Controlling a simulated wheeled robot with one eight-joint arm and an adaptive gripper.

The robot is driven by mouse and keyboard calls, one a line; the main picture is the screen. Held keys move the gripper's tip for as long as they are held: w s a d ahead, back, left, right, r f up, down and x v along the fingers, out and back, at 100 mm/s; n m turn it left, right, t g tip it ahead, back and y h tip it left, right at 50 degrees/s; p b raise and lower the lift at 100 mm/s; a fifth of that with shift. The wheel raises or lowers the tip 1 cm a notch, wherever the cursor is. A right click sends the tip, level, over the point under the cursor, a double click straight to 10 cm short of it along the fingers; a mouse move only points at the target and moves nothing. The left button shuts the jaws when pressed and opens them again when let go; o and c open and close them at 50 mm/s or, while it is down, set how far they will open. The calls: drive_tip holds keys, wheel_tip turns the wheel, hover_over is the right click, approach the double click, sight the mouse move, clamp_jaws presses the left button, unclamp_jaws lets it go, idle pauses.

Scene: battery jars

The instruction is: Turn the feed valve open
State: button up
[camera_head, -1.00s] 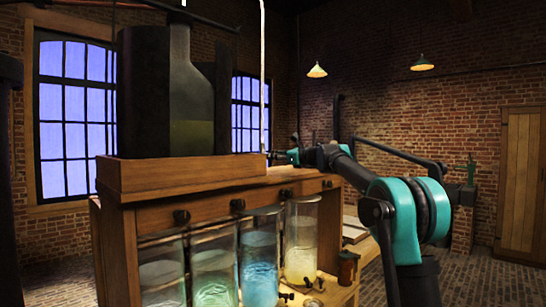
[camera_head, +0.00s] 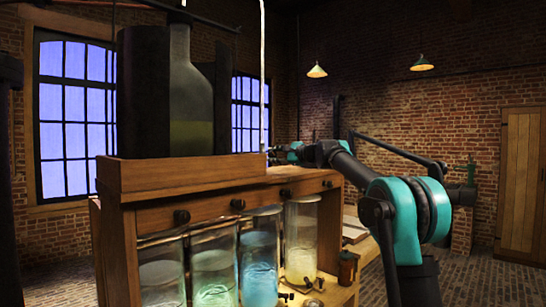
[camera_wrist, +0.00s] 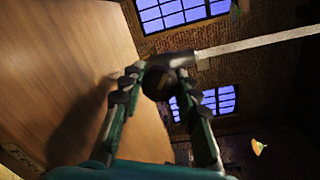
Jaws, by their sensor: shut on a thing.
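The feed valve (camera_wrist: 158,84) appears to be the dark rounded fitting at the end of a pale tube in the wrist view. My gripper (camera_wrist: 158,70) is shut on it, with one finger on each side. The fingers and the dim light hide how far its handle is turned. In the head view my gripper (camera_head: 279,154) is small, at the right end of the wooden stand's upper ledge, by the foot of the pale upright tube (camera_head: 263,80). The valve is too small to make out there.
The wooden stand (camera_head: 115,235) holds a large glass bottle (camera_head: 190,100) on top. Several glass jars with liquid stand below, including a blue one (camera_head: 259,270) and a pale yellow one (camera_head: 301,250). Dark knobs line the front rail. A small brown bottle (camera_head: 347,268) stands at right.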

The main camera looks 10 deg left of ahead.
drive_tip(key=n, duration=0.4)
drive_tip(key=shift+s+a+f, duration=0.1)
drive_tip(key=shift+n+t+h, duration=0.3)
drive_tip(key=shift+n, duration=1.2)
drive_tip(key=o, duration=1.2)
drive_tip(key=shift+c, duration=0.2)
drive_tip(key=v, duration=1.2)
